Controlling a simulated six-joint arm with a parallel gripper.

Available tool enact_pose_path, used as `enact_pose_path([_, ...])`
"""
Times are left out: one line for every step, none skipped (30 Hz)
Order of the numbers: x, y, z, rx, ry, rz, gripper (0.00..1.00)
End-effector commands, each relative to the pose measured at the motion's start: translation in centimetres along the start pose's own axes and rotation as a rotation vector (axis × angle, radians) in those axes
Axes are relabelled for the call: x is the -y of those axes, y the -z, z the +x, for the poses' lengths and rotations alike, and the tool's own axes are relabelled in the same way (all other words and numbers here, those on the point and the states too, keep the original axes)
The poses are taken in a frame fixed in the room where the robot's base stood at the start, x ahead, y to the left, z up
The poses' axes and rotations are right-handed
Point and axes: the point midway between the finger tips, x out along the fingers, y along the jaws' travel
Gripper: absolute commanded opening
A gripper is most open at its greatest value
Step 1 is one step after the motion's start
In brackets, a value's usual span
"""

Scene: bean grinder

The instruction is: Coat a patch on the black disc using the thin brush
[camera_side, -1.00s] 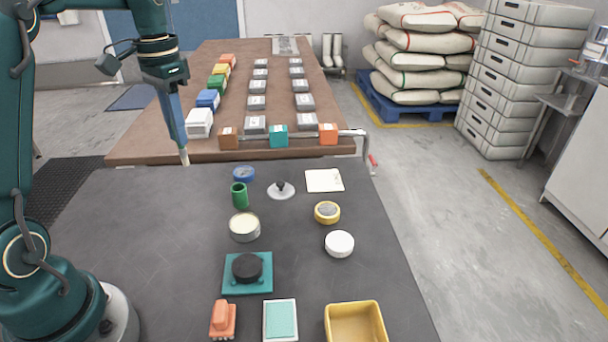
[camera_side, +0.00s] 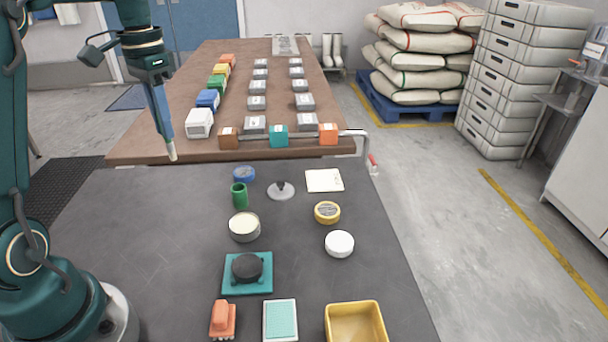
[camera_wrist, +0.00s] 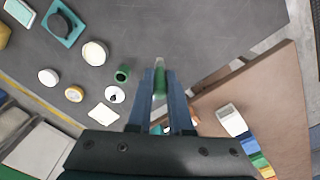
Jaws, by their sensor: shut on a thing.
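The black disc (camera_side: 247,267) sits on a square teal base on the dark worktop, near the front. It also shows at the upper left of the wrist view (camera_wrist: 60,25). My gripper (camera_side: 165,128) is high at the left, well behind and apart from the disc. In the wrist view, my gripper (camera_wrist: 160,72) is shut on the thin brush (camera_wrist: 160,84), a narrow green handle with a pale end between the blue fingers. Its pale tip (camera_side: 172,155) points down in the side view. An open round tin (camera_side: 244,227) with cream-coloured contents stands behind the disc.
A green cup (camera_side: 239,195), blue ring (camera_side: 244,174), white stand (camera_side: 281,191), card (camera_side: 324,180), yellow tin (camera_side: 327,212) and white round piece (camera_side: 339,243) lie around. An orange block (camera_side: 222,320), pale green tray (camera_side: 280,320) and yellow bin (camera_side: 355,309) line the front.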

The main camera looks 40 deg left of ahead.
Motion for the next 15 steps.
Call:
enact_pose_path([0.0, 0.0, 0.0, 0.0, 0.0, -0.001, 0.0])
enact_pose_path([0.0, 0.0, 0.0, 0.0, 0.0, -0.004, 0.0])
enact_pose_path([0.0, 0.0, 0.0, -0.001, 0.001, -0.013, 0.0])
enact_pose_path([0.0, 0.1, 0.0, -0.002, 0.002, -0.025, 0.0])
enact_pose_path([0.1, 0.1, 0.0, -0.003, 0.002, -0.04, 0.0])
enact_pose_path([0.1, 0.1, 0.1, -0.005, 0.003, -0.067, 0.0])
enact_pose_path([0.1, 0.1, 0.2, -0.005, 0.004, -0.091, 0.0])
enact_pose_path([-0.1, 0.2, 0.3, -0.006, 0.004, -0.113, 0.0])
enact_pose_path([-0.6, 0.5, 0.4, -0.007, 0.004, -0.139, 0.0])
enact_pose_path([-1.2, 0.8, 0.6, -0.008, 0.004, -0.155, 0.0])
enact_pose_path([-2.0, 1.1, 0.7, -0.008, 0.004, -0.167, 0.0])
enact_pose_path([-3.1, 1.5, 0.9, -0.008, 0.003, -0.177, 0.0])
enact_pose_path([-4.0, 1.8, 1.1, -0.008, 0.003, -0.182, 0.0])
enact_pose_path([-4.9, 2.1, 1.2, -0.008, 0.003, -0.182, 0.0])
enact_pose_path([-6.1, 2.4, 1.3, -0.007, 0.002, -0.18, 0.0])
